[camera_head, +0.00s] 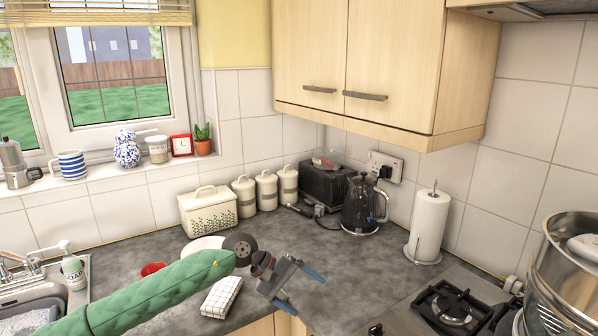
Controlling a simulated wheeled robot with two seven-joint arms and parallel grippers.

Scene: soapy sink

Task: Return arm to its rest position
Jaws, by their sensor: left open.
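My left arm (165,290), in a green sleeve, reaches in from the lower left over the counter. My left gripper (299,288) is at its end, near the counter's front edge. Its two blue-tipped fingers are spread apart with nothing between them. My right gripper is not in view.
The sink (40,295) and soap bottle (73,270) are at the left. A red item (152,269), a white plate (203,243) and a checked cloth (222,297) lie near my arm. A kettle (361,205), paper towel roll (429,226), hob (430,308) and steel pot (570,275) stand right.

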